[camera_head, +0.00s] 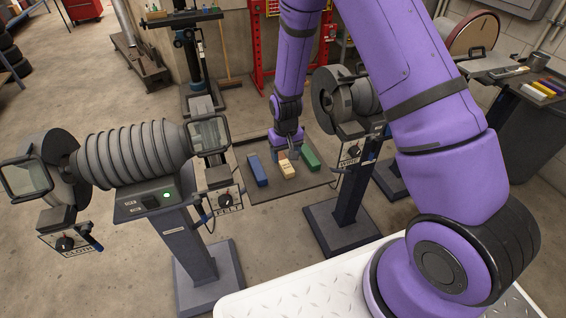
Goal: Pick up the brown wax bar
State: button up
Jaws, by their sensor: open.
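My gripper (287,154) is open, pointing down over a flat dark tray (240,187) low in the middle of the head view. A small reddish-brown patch (281,155) shows at the fingers; it may be the brown wax bar, but most of it is hidden by the gripper. A cream bar (287,170) with dark marking lies just in front of the gripper. A blue bar (258,171) lies to the left and a green bar (309,158) to the right. I cannot tell whether the fingers touch any bar.
A grey ribbed grinder machine (135,155) on a blue pedestal (190,245) stands left of the tray. Another machine (340,98) on a pedestal stands close on the right. A bench (515,75) at far right holds several coloured bars (543,89). Floor is open at left.

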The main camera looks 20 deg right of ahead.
aim_at(285, 164)
jog(key=shift+w+f, duration=0.15)
jog(key=shift+f, duration=1.35)
jog(key=shift+w+f, duration=0.1)
jog(key=shift+f, duration=1.35)
jog(key=c, duration=1)
jog(key=shift+r, duration=0.1)
